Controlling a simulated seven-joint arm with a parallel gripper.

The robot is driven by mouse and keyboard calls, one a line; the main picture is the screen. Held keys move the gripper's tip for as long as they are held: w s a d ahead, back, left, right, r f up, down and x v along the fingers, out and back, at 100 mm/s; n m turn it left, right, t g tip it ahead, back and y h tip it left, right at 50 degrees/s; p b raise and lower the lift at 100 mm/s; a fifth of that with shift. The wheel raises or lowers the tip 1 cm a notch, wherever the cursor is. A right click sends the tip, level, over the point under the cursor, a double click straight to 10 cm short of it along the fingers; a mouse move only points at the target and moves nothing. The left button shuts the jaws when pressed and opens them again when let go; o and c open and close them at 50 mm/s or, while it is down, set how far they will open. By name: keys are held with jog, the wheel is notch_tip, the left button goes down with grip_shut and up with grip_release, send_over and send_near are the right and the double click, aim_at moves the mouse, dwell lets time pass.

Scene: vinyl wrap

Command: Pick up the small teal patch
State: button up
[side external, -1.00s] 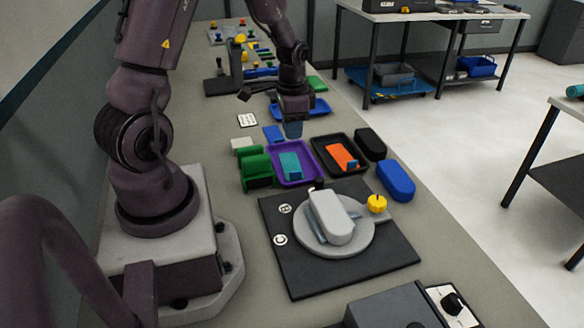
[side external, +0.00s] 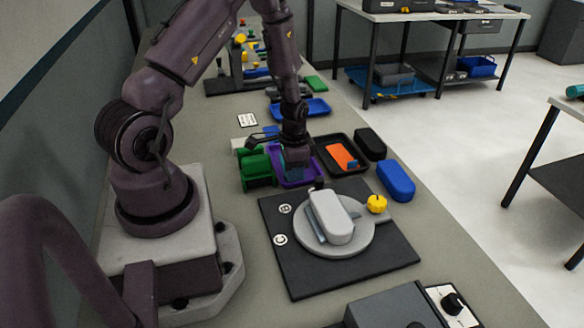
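The teal patch lay in the purple tray (side external: 296,184) a second ago; now my gripper (side external: 295,172) is down over that tray and hides most of it. A bluish-teal area shows at the fingertips, but I cannot tell patch from fingers there. I cannot tell whether the gripper is open or shut, or whether it touches the patch.
A black tray (side external: 321,158) with an orange patch (side external: 342,157) stands right of the purple tray. A grey rounded object (side external: 331,214) sits on a round turntable (side external: 362,246) in front. A blue rounded block (side external: 396,181) lies at right.

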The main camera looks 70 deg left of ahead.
grip_shut()
jog(key=shift+r, duration=0.15)
